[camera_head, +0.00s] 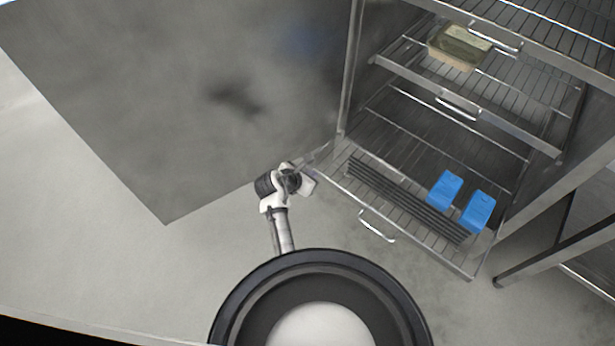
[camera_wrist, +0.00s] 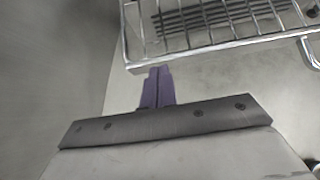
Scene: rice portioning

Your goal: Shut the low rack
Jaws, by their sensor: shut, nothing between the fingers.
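The low rack (camera_head: 408,243) is a wire shelf at the bottom of the steel cabinet, pulled out toward me. Its front bar carries a curved metal handle (camera_head: 377,227). My gripper (camera_head: 318,156) is at the left front corner of the rack in the head view. In the wrist view the shut purple fingers of my gripper (camera_wrist: 158,72) point at the rack's front corner (camera_wrist: 135,66), with nothing held. I cannot tell whether the fingertips touch the bar. The handle also shows at the right edge of the wrist view (camera_wrist: 307,50).
Higher racks sit above, one with a beige container (camera_head: 458,48). A steel table leg (camera_head: 540,262) stands right of the rack. The floor in front is clear.

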